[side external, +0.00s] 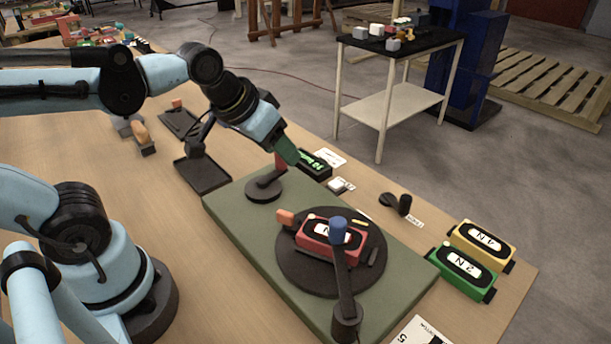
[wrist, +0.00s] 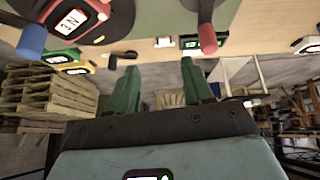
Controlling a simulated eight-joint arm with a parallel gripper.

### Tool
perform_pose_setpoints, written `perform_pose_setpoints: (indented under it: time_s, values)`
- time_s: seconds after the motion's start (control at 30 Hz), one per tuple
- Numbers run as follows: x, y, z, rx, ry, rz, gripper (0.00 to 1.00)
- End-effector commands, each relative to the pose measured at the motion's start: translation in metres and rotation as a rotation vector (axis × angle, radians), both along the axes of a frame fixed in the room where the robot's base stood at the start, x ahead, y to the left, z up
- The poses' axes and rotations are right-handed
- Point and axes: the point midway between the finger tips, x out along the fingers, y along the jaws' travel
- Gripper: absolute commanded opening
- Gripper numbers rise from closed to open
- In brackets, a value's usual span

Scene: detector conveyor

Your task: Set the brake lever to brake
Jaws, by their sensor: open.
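A red-handled lever (side external: 279,163) stands on a round dark base on the green plate (side external: 228,213); its handle also shows in the wrist view (wrist: 208,40). A small black lever (side external: 403,205) lies on the table beside a label card I cannot read; it shows in the wrist view too (wrist: 122,56). I cannot tell for certain which one is the brake lever. My gripper (side external: 294,157) is open, its green fingers close to the red handle in the side view. In the wrist view my gripper (wrist: 159,68) is empty, with the red handle beyond and right of the fingers.
A green-digit display (side external: 314,162) and a white switch (side external: 341,185) sit behind. Green (side external: 462,272) and yellow (side external: 482,244) blocks stand right.

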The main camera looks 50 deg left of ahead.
Motion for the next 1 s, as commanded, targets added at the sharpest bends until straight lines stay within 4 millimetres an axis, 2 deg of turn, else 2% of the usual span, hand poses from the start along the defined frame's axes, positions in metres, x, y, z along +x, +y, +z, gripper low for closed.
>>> perform_pose_setpoints:
  time_s: [0.03, 0.2, 0.5, 0.77, 1.0]
  values:
    - [0.012, -0.005, 0.010, -0.021, 0.024, 0.020, 0.51]
    - [0.049, -0.022, 0.033, -0.090, 0.114, 0.116, 0.51]
    - [0.115, -0.058, 0.048, -0.175, 0.273, 0.302, 0.51]
    - [0.164, -0.097, 0.035, -0.209, 0.402, 0.479, 0.51]
    - [0.195, -0.133, 0.008, -0.209, 0.499, 0.639, 0.51]
